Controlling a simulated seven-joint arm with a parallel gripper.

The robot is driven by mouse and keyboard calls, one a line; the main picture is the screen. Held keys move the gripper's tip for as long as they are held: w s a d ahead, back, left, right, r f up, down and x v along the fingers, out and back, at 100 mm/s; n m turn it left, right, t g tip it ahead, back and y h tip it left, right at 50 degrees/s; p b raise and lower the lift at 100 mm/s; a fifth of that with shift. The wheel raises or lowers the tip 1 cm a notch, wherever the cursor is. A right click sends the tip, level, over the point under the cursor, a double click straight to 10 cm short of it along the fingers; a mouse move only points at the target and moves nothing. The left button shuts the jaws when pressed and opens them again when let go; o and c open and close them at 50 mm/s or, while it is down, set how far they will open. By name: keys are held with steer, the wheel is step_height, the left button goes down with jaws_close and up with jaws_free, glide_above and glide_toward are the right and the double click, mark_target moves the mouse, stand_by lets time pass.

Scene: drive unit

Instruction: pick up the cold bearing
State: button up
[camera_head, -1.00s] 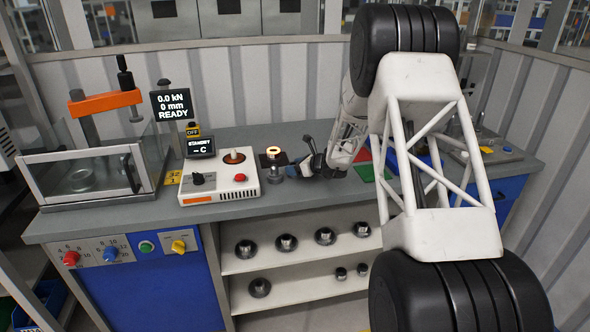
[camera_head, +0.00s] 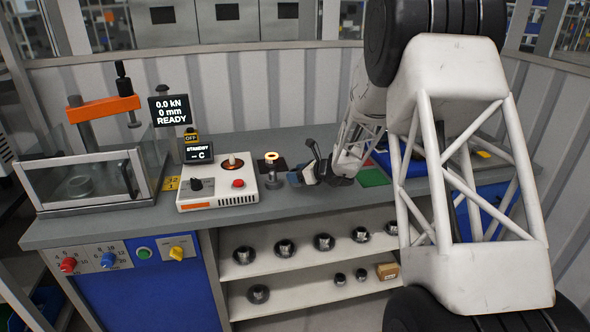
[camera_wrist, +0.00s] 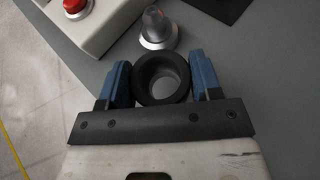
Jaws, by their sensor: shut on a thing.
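A dark, thick ring with an open hole, which I take to be the cold bearing (camera_wrist: 139,80), sits between the two blue fingers in the wrist view. My gripper (camera_wrist: 162,82) is shut on it, with one finger against each side. The bearing cannot be clearly made out there. I cannot tell whether it touches the bench.
A white control box (camera_head: 218,185) with a red button is further left, then a press (camera_head: 103,104). A green mat (camera_head: 373,178) lies right. Shelves below hold several metal parts.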

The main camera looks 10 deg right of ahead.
steer(key=shift+s+a+r, duration=0.1)
steer(key=shift+s+r, duration=0.1)
steer(key=shift+s, duration=1.85)
steer(key=shift+s+a+r, duration=0.1)
steer(key=shift+s+r, duration=0.1)
steer(key=shift+s, duration=1.85)
